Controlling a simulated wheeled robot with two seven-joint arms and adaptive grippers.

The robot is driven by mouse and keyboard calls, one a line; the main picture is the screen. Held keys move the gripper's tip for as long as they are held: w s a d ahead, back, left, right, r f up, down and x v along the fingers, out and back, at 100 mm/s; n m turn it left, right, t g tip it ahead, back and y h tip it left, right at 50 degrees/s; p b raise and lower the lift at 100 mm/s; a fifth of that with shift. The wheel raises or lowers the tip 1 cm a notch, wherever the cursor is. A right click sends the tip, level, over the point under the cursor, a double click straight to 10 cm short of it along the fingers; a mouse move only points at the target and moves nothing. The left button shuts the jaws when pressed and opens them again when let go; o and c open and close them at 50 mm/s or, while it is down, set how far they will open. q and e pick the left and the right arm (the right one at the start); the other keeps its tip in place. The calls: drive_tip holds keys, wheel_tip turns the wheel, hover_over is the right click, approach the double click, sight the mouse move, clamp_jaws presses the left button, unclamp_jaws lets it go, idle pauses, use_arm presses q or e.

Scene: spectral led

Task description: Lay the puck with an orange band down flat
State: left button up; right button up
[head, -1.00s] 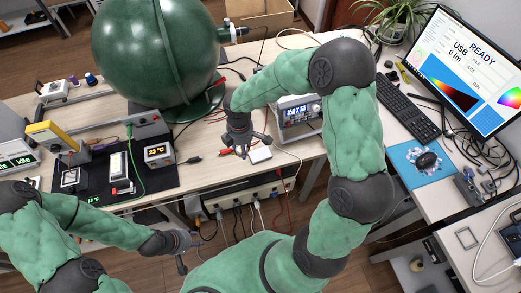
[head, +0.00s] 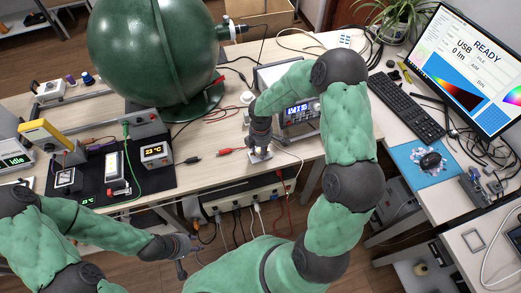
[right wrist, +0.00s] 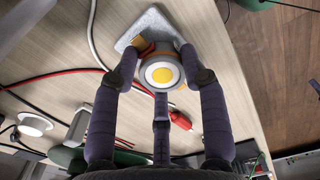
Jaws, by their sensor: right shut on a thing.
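My right gripper (head: 260,148) is down over a small pale grey pad (head: 262,157) near the table's front edge. In the right wrist view its three fingers (right wrist: 161,85) are closed around a round puck (right wrist: 162,74) with a grey rim and a yellow centre on a white face. Some orange shows at the puck's side, between the fingers. The puck's round face is towards the wrist camera, and the grey pad (right wrist: 150,24) shows behind it. I cannot tell whether the puck touches the pad. My left gripper (head: 181,264) hangs low in front of the table, apart from everything; its fingers are too small to judge.
A white round piece (right wrist: 35,124) lies on the table, away from the fingers. A red clip (head: 230,152) and cables lie left of the right gripper. A boxed instrument with a blue display (head: 298,110) stands close on its right. A large green sphere (head: 155,50) stands behind.

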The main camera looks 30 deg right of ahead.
drive_tip(key=shift+f, duration=0.15)
drive_tip(key=o, duration=1.3)
drive_tip(key=shift+r, duration=0.35)
wheel_tip(320, 180, up, 12)
drive_tip(key=p, duration=0.3)
drive_tip(key=shift+f+p, duration=0.15)
drive_tip(key=shift+p, duration=0.15)
